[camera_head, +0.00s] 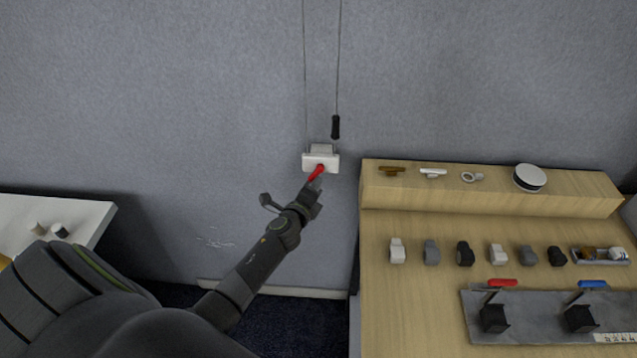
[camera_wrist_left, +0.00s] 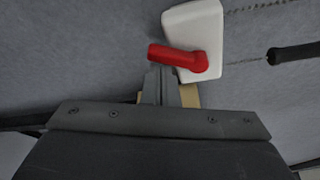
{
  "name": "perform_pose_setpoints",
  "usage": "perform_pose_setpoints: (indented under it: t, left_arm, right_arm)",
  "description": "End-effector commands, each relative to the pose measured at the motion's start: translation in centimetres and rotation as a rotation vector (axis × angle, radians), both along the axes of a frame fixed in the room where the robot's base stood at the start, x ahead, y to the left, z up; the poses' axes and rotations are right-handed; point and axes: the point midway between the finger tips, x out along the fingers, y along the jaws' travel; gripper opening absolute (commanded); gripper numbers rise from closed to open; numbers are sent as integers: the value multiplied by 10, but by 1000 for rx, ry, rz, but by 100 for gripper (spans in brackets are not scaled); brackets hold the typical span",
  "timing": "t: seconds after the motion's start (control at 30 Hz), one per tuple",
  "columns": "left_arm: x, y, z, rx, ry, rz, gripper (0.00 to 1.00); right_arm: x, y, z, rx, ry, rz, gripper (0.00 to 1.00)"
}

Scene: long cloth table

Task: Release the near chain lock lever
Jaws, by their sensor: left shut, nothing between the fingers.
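A white chain lock box (camera_head: 321,162) is fixed to the grey wall, with two thin lines running up from it. Its red lever (camera_head: 316,172) slants down to the left in the head view. In the left wrist view the red lever (camera_wrist_left: 185,59) lies across the white box (camera_wrist_left: 194,30). My left gripper (camera_head: 314,186) is shut and empty, its tips at the lever's free end. In the left wrist view the gripper tips (camera_wrist_left: 160,78) sit just below that end; I cannot tell whether they touch. My right gripper is out of view.
A black pull handle (camera_head: 335,127) hangs on a cord beside the box. A wooden table (camera_head: 400,300) with a raised shelf stands right, holding several small items and clamps with a red handle (camera_head: 502,282) and a blue handle (camera_head: 592,284). A white table (camera_head: 90,215) stands left.

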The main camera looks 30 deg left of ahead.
Motion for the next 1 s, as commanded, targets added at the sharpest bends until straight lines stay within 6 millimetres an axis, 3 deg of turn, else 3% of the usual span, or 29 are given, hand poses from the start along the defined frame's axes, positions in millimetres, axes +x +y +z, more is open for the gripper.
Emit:
perform_pose_setpoints:
  t: [0.7, 1.0]
  left_arm:
    - [-7, 14, 8, -1, 0, 0, 0]
    - [-3, 19, -14, 0, 0, 1, 0]
  right_arm:
    - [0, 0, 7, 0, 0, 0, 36]
    - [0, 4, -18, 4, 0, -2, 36]
